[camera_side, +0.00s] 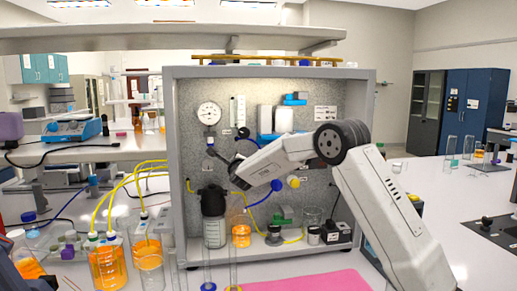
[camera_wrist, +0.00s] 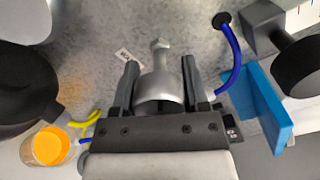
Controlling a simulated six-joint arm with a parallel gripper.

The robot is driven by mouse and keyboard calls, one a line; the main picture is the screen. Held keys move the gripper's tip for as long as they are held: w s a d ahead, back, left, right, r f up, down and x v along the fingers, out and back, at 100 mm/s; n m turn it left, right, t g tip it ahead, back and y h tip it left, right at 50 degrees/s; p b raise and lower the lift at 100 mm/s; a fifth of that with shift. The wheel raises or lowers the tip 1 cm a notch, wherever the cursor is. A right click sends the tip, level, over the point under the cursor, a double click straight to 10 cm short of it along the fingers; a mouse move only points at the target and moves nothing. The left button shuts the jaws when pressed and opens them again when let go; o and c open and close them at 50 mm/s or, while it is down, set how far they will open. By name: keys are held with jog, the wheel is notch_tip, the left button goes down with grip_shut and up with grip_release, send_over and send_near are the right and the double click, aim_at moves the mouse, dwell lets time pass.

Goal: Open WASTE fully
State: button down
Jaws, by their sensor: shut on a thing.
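A silver valve handle (camera_wrist: 160,82) with a round collar and a narrow stem stands out from the grey panel in the wrist view. My gripper (camera_wrist: 160,74) has one dark finger on each side of it and is shut on it. A small white label (camera_wrist: 125,57) is on the panel beside the handle; its text is too small and tilted to read, so I cannot confirm it says WASTE. In the side view my gripper (camera_side: 216,153) is at the panel's left half, below the round gauge (camera_side: 209,115). The valve there is mostly hidden by my gripper.
A dark-capped vessel (camera_side: 214,215) stands below my gripper. An orange-filled container (camera_side: 240,228) is beside it. A blue tube (camera_wrist: 235,65) and a blue block (camera_wrist: 268,105) are right of my fingers. Orange bottles (camera_side: 107,262) with yellow tubes stand left of the rig.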

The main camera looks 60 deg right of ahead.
jog(key=n, duration=0.6)
jog(key=shift+n, duration=0.3)
jog(key=n, duration=1.2)
jog(key=shift+n, duration=0.3)
jog(key=n, duration=0.6)
jog(key=shift+c, duration=0.4)
grip_release()
jog(key=shift+a, duration=0.1)
